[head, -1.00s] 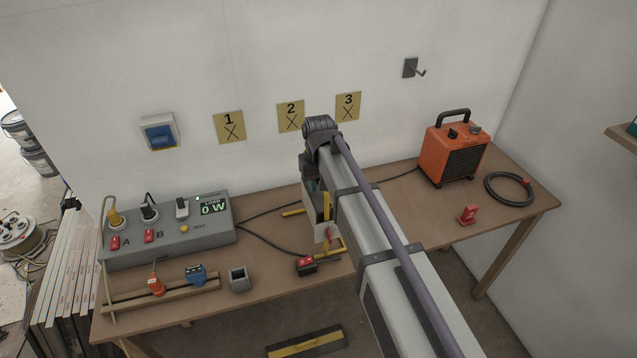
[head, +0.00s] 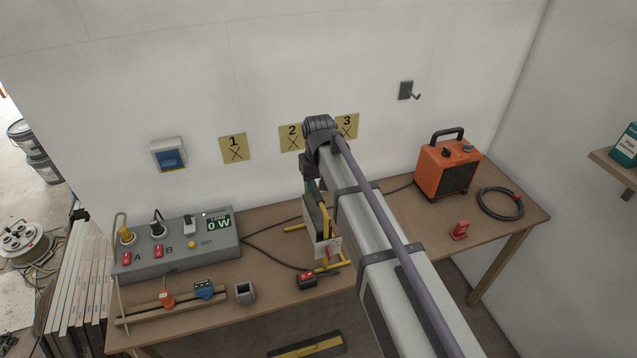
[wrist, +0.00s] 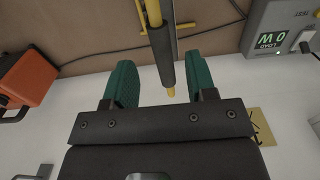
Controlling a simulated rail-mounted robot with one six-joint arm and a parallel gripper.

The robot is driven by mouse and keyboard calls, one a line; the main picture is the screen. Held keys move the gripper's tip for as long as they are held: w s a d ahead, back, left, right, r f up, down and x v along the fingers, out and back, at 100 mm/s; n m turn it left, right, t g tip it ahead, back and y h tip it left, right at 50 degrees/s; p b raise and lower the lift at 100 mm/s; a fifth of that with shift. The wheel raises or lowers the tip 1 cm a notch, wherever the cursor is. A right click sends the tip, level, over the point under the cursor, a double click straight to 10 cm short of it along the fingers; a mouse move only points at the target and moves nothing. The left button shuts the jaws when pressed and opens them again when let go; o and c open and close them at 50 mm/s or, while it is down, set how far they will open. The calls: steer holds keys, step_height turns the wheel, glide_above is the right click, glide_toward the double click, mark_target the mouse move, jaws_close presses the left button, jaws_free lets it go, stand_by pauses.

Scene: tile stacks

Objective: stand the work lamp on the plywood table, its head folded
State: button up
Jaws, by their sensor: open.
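The work lamp (head: 325,247) stands upright on the plywood table (head: 268,268), on yellow feet. Its pale box-shaped head sits low against the yellow frame; the arm partly hides it, and I cannot tell its exact fold. My gripper (head: 311,186) is just above the lamp's top. In the wrist view my gripper (wrist: 161,85) has its two green fingers spread, with the lamp's dark grip bar (wrist: 162,55) between them. A gap shows on each side of the bar.
A grey load box (head: 178,250) with plugs stands at the left. A small red-topped block (head: 307,280) lies close to the lamp's front foot. An orange heater (head: 447,170), a cable coil (head: 500,203) and a red piece (head: 460,230) are at the right. Numbered plates hang on the wall behind.

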step_height(320, 180, up, 4)
steer(key=shift+f+p, duration=0.1)
steer(key=shift+p, duration=0.9)
steer(key=shift+s+d, duration=0.2)
steer(key=shift+d, duration=0.05)
steer(key=s+d+m, duration=0.1)
steer(key=s+d, duration=0.6)
steer(key=d, duration=0.1)
steer(key=shift+s+d+f+m, duration=0.15)
steer(key=shift+s+d+m, duration=0.05)
steer(key=shift+s+m, duration=0.15)
steer(key=shift+o, duration=0.3)
steer(key=s+d+m, duration=0.2)
steer(key=s+d, duration=0.8)
steer(key=s, duration=0.3)
steer(key=shift+o, duration=0.2)
steer(key=shift+w, duration=0.25)
steer(key=m+t+y+b, duration=0.2)
steer(key=y+b, duration=1.6)
steer(key=b, duration=1)
glide_toward(318, 197)
steer(key=shift+n, duration=0.25)
steer(key=a, duration=0.3)
steer(key=w+a, duration=0.1)
steer(key=a, duration=0.2)
steer(key=a+f, duration=0.1)
steer(key=a, duration=0.3)
steer(key=shift+w, duration=0.35)
jaws_close()
